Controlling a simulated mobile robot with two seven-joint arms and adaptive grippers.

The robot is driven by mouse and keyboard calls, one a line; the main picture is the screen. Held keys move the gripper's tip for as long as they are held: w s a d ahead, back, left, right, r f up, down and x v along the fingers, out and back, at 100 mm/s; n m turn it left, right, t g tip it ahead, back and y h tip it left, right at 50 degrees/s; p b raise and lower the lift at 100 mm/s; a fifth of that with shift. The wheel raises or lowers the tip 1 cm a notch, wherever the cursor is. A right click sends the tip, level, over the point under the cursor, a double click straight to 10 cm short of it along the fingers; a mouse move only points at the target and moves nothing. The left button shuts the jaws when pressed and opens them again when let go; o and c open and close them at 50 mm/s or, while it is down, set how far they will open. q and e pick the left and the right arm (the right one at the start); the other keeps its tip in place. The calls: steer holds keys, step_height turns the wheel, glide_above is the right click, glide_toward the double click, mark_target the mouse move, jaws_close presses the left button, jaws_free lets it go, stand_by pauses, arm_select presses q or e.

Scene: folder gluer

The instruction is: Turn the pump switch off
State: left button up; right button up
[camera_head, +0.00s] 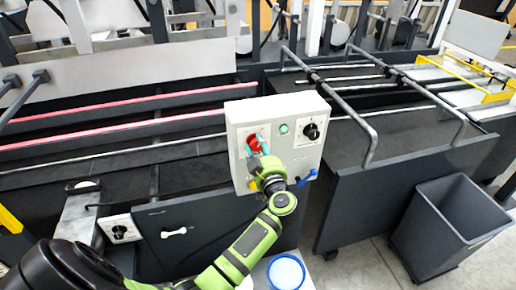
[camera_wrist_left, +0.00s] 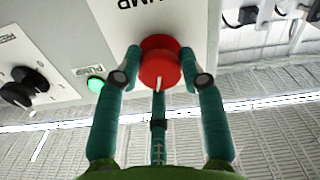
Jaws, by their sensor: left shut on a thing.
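The pump switch is a red round knob (camera_head: 252,143) on the front of a pale grey control box (camera_head: 240,118). In the left wrist view the red knob (camera_wrist_left: 160,62) sits beside an upside-down label ending in "UMP". A white mark on the knob points down in that view. My left gripper (camera_head: 263,148) has its teal fingers on the knob. In the left wrist view the fingers of my left gripper (camera_wrist_left: 163,72) close on it from both sides. My right gripper is not in view.
A green button (camera_head: 284,129) and a black dial (camera_head: 312,131) sit right of the knob on the box. A blue part (camera_head: 307,177) juts from the box's lower right. Curved metal rails (camera_head: 370,140) and a dark bin (camera_head: 462,212) stand to the right.

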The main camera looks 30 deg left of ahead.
arm_select(q)
steer(key=n, duration=0.5)
steer(key=shift+d+f+n, duration=0.15)
steer(key=shift+f+n, duration=0.15)
steer(key=shift+f, duration=0.05)
steer(key=n, duration=0.4)
steer(key=shift+n, duration=0.4)
steer(key=o, duration=1.1)
steer(key=shift+o, duration=0.2)
steer(key=shift+w+r, duration=0.1)
steer(key=shift+r, duration=0.05)
steer(key=shift+r, duration=0.1)
